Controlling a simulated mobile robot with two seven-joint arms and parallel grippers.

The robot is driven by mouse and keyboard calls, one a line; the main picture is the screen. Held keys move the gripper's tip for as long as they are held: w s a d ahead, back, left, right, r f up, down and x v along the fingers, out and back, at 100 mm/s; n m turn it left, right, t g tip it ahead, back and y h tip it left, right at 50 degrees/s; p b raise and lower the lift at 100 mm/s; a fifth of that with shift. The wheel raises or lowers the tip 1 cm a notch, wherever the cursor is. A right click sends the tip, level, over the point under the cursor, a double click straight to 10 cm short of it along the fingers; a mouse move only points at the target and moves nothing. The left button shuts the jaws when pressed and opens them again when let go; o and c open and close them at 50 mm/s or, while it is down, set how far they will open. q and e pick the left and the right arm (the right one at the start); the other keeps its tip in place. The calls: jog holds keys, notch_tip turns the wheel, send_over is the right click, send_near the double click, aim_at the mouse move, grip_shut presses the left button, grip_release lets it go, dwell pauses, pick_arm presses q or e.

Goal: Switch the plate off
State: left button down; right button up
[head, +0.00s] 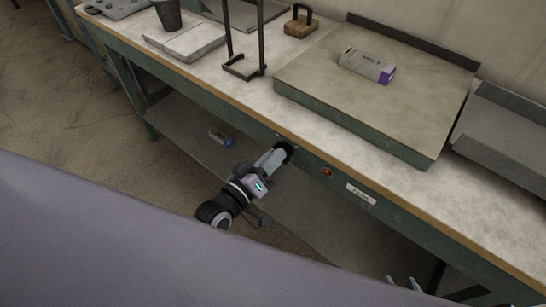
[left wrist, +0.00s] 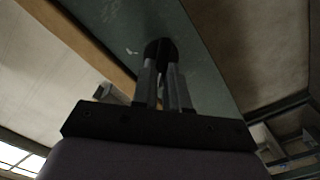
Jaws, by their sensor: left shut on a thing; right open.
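A round black knob (head: 284,150) sits on the green front face of the workbench (head: 235,117). My left gripper (head: 275,157) is shut on this knob from the front. In the left wrist view, both fingers (left wrist: 163,85) reach the dark knob (left wrist: 160,50) and cover part of it. An orange-red lamp (head: 327,171) is on the same face, just right of the knob. A pale label (head: 361,194) is further right. A wide flat plate (head: 330,88) lies on the bench above them. The fingertips of my right gripper (head: 404,284) show at the bottom right, open and apart from the bench controls.
A white and purple box (head: 366,67) lies on the wide plate. A dark cup (head: 168,14) stands on a pale slab (head: 185,42) at the back left. A metal frame stand (head: 244,66), a wooden block with a handle (head: 300,26) and a grey tray (head: 505,128) are on the bench. A small box (head: 220,137) lies on the lower shelf.

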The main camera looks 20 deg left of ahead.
pick_arm(q)
jog(key=shift+f+n, duration=0.1)
jog(key=shift+n, duration=0.3)
jog(key=c, duration=1.1)
grip_release()
jog(key=shift+c, duration=0.2)
jog(key=v, duration=0.7)
jog(key=shift+s, duration=0.1)
jog(key=s+a+f+m+g+y+p, duration=0.1)
jog(key=s+a+f+m+g+y, duration=0.2)
jog(key=s+f+m+g, duration=0.3)
jog(key=s+f+m+y, duration=0.1)
jog(key=s, duration=0.3)
jog(key=shift+a+m+g+p, duration=0.3)
jog(key=shift+a+p, duration=0.05)
